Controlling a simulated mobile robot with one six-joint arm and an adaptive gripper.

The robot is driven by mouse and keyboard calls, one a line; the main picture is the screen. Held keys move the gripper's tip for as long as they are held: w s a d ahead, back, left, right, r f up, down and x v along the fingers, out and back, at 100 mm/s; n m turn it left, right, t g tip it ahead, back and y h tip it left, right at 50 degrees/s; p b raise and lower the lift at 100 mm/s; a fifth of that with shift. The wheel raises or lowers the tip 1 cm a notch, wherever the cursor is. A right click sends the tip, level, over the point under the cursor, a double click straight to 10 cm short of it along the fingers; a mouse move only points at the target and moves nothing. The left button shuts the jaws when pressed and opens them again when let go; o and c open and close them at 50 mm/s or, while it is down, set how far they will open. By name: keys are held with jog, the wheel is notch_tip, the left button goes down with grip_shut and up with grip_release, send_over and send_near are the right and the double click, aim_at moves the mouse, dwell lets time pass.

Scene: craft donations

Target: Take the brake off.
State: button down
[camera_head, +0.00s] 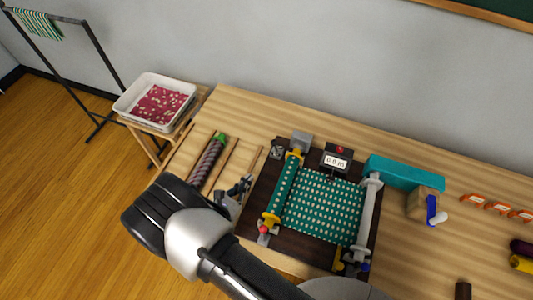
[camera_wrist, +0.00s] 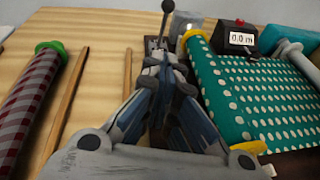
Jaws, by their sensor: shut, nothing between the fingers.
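A dark wooden cloth-winding frame (camera_head: 250,222) stands on the table. Green dotted cloth (camera_head: 322,205) runs from a yellow-flanged roller on its left to a grey roller (camera_head: 367,215) on its right. A lever with a dark ball knob (camera_wrist: 167,6), possibly the brake, stands upright beyond my fingertips in the wrist view. Its base is partly hidden by my gripper (camera_wrist: 160,58). My gripper is shut and empty, pointing toward the lever; I cannot tell whether they touch. In the head view my gripper (camera_head: 244,184) is left of the frame.
A counter (camera_head: 337,160) with a red button reads 0.0 m. A patterned roll with a green end (camera_head: 208,160) and wooden sticks lie left. A teal block (camera_head: 404,173) and a blue-handled crank (camera_head: 432,210) are right. A white tray (camera_head: 128,102) stands on a stool.

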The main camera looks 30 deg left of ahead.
jog(key=x, duration=1)
jog(key=shift+b, duration=0.3)
jog(key=w+r, duration=0.2)
jog(key=w, duration=0.1)
jog(key=shift+w+d, duration=0.2)
jog(key=shift+w, duration=0.05)
